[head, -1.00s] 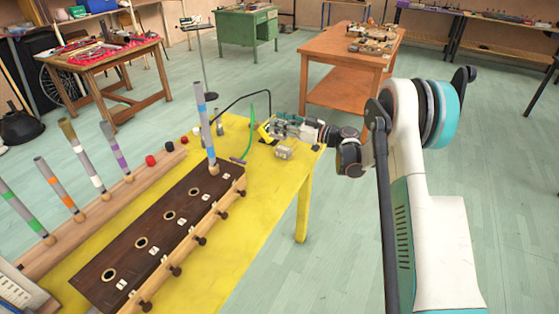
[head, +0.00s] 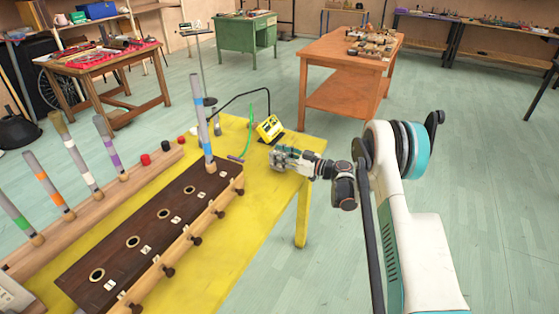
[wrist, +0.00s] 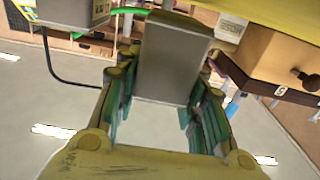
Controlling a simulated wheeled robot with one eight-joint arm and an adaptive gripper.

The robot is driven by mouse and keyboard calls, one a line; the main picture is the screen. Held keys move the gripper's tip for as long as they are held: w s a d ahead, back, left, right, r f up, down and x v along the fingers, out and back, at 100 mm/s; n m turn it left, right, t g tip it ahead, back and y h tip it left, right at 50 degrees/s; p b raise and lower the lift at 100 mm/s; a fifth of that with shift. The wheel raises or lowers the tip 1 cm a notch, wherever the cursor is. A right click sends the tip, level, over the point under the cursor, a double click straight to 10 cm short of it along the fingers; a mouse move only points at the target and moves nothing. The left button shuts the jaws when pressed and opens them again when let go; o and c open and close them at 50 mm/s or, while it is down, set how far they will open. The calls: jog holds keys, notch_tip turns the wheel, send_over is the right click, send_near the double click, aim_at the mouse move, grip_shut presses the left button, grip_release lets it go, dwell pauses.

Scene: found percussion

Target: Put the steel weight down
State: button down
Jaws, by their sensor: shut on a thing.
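The steel weight (wrist: 172,62) is a plain grey block. In the wrist view it stands between my two fingers, which press on its sides. In the head view the fingers mostly hide the block. I cannot tell whether its underside touches the table top. The wrist picture looks upside down, with the yellow table along its top edge.
A yellow device (head: 268,128) stands just behind my gripper. Left of it are a green curved strip (head: 248,138) and a dark wooden rack (head: 150,228) holding an upright blue-banded tube (head: 201,115). Another grey block (wrist: 75,10) shows in the wrist view. The yellow table's front right is bare.

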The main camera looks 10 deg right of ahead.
jog(key=shift+f, duration=0.55)
jog(key=shift+f, duration=0.1)
jog(key=c, duration=1)
grip_release()
jog(key=shift+c, duration=0.2)
